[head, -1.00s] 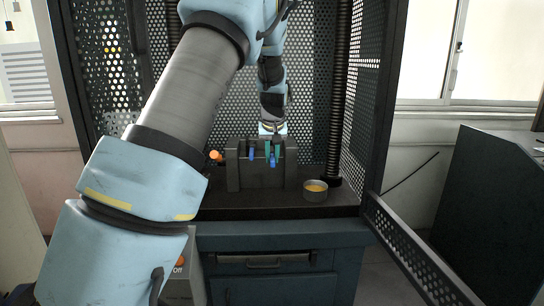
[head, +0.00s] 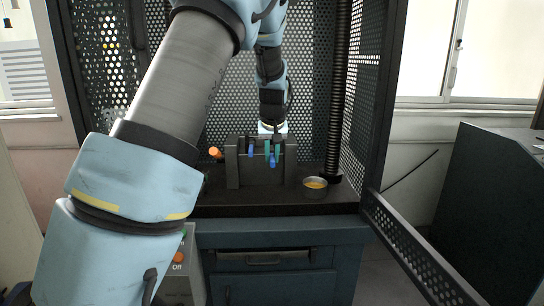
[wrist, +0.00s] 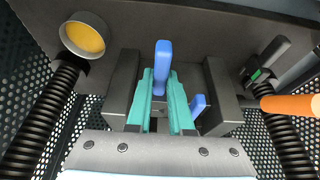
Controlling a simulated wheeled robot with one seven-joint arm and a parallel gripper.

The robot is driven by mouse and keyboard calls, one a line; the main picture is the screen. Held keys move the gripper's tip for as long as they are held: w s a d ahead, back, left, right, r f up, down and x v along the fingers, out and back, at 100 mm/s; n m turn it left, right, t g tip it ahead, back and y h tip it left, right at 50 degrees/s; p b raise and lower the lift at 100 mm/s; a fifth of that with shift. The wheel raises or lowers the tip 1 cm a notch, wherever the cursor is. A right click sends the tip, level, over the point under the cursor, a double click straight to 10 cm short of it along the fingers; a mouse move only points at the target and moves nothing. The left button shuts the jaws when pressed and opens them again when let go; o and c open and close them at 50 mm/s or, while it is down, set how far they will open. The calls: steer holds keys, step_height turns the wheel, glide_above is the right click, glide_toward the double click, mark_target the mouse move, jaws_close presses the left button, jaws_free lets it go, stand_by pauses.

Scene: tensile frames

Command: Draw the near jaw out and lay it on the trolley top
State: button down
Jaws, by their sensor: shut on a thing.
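A dark grey grip block (head: 240,172) stands on the black bench deck inside the test frame. Two blue-handled parts show at the block. The nearer blue handle, which I take as the near jaw (head: 272,161), is at the front right; it also shows in the wrist view (wrist: 162,58). The other blue handle (head: 250,153) is farther left. My gripper (wrist: 163,82) points down into the block, its teal fingers shut on the nearer handle's part. Its lower end is partly hidden between them. Which unit is the trolley is unclear; a dark cabinet (head: 490,195) stands at right.
A round tin with yellow contents (head: 315,186) stands right of the block. An orange-ended rod (head: 215,152) sticks out left. Threaded columns (head: 341,90) and mesh panels enclose the space. An open mesh door (head: 415,245) juts forward at right.

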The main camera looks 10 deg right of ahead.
mark_target(272, 157)
steer(key=shift+s+p+v, duration=0.2)
steer(key=shift+p+v, duration=0.75)
steer(key=shift+v, duration=0.85)
steer(key=shift+f, duration=0.1)
steer(key=shift+s, duration=0.15)
